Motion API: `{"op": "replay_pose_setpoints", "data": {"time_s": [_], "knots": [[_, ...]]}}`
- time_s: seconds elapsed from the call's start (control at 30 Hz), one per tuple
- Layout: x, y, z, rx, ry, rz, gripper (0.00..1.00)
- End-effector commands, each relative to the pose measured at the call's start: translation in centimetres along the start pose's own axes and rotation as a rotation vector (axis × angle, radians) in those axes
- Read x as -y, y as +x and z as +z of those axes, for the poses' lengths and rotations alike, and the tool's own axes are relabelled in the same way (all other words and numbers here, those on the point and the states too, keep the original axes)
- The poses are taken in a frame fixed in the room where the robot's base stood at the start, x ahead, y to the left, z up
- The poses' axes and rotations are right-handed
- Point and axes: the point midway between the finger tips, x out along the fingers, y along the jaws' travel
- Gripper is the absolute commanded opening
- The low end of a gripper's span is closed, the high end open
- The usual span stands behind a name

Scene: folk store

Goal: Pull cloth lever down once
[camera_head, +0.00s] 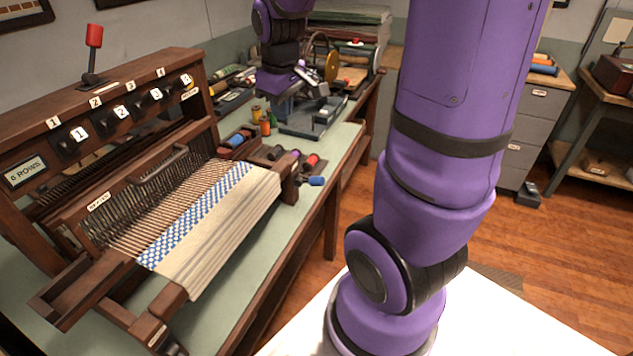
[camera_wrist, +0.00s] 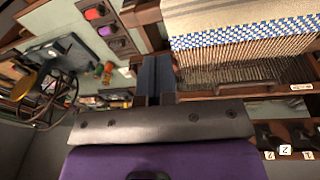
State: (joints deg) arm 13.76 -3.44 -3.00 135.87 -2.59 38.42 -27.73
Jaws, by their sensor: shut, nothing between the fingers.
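A wooden loom (camera_head: 95,190) stands on the green bench, with blue-and-white patterned cloth (camera_head: 195,215) on its front. A red-handled lever (camera_head: 94,38) stands upright on its top beam. I cannot tell which part is called the cloth lever. My gripper (camera_wrist: 157,80) is shut and empty in the wrist view, beside the loom's end, with the cloth (camera_wrist: 245,35) to its right. In the head view my wrist is over the bench behind the loom, and the fingertips are hard to make out there.
Numbered switches (camera_head: 80,133) line the loom's beam. A grey device (camera_head: 315,115) and a yellow wheel (camera_head: 331,66) stand farther along the bench. Spools (camera_head: 265,128) lie between it and the loom. The wooden floor (camera_head: 560,265) at right is largely clear.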

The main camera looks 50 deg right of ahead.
Motion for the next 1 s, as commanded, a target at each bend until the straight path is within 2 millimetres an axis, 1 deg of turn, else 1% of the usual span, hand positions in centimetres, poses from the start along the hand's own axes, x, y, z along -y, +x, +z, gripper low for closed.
{"op": "replay_pose_setpoints", "data": {"time_s": [0.03, 0.13, 0.33, 0.53, 1.0], "knots": [[0.4, -0.7, 0.1, -0.010, 0.004, 0.003, 0.00], [1.1, -1.6, 0.3, -0.026, 0.016, 0.005, 0.00], [2.0, -2.9, 0.7, -0.043, 0.031, 0.007, 0.00], [2.2, -3.2, 0.8, -0.048, 0.037, 0.008, 0.00], [2.2, -3.2, 0.8, -0.048, 0.037, 0.008, 0.00]]}}
